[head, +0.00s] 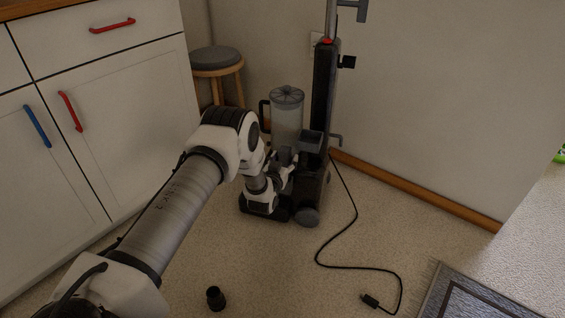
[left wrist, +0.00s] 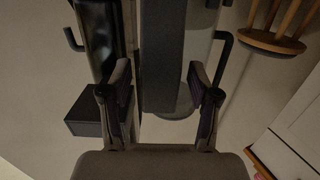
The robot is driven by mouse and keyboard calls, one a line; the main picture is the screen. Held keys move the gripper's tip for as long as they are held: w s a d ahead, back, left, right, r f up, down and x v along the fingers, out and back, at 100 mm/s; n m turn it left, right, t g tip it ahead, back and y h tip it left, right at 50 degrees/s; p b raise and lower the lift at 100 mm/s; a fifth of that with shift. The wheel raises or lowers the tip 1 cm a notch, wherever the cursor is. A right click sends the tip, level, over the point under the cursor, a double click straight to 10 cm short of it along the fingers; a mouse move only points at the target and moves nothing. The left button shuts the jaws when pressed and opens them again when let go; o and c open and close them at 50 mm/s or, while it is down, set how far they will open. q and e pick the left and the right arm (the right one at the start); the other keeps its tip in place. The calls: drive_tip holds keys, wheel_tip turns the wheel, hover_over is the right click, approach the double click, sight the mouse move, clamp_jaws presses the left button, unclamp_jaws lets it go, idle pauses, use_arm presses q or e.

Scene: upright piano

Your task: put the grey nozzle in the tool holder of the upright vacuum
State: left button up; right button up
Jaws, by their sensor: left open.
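The upright vacuum (head: 322,85) stands against the back wall. My left gripper (head: 289,166) is at its front, between the clear canister and the dark box on its body. In the left wrist view, which is upside down, the left gripper (left wrist: 160,85) is open. A straight grey piece (left wrist: 163,50), seemingly the grey nozzle, lies between its fingers with a gap on both sides. A dark grey box (head: 310,142), possibly the tool holder, is just right of the gripper; it also shows in the left wrist view (left wrist: 90,118). The nozzle's far end is out of view.
A black round fitting (head: 215,298) stands on the floor at the front. The power cord (head: 325,246) loops over the floor to the right. A stool (head: 216,60) stands behind left, white cabinets (head: 115,110) at left. A rug (head: 480,300) lies at front right.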

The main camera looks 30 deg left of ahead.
use_arm(q)
drive_tip(key=p+v, duration=0.5)
drive_tip(key=v, duration=0.7)
drive_tip(key=s+d+f+m+g+h, duration=0.1)
drive_tip(key=s+d+f+g+h, duration=0.1)
drive_tip(key=s+d+f+g, duration=0.35)
drive_tip(key=s+d+f+g+h, duration=0.2)
drive_tip(key=s+d+f+g, duration=0.15)
drive_tip(key=s+d, duration=0.4)
drive_tip(key=s+d+m+g, duration=0.1)
drive_tip(key=s+d+g, duration=0.2)
drive_tip(key=s, duration=1.9)
drive_tip(key=g, duration=0.4)
drive_tip(key=shift+m+g+h, duration=0.3)
drive_tip(key=shift+m+h, duration=0.1)
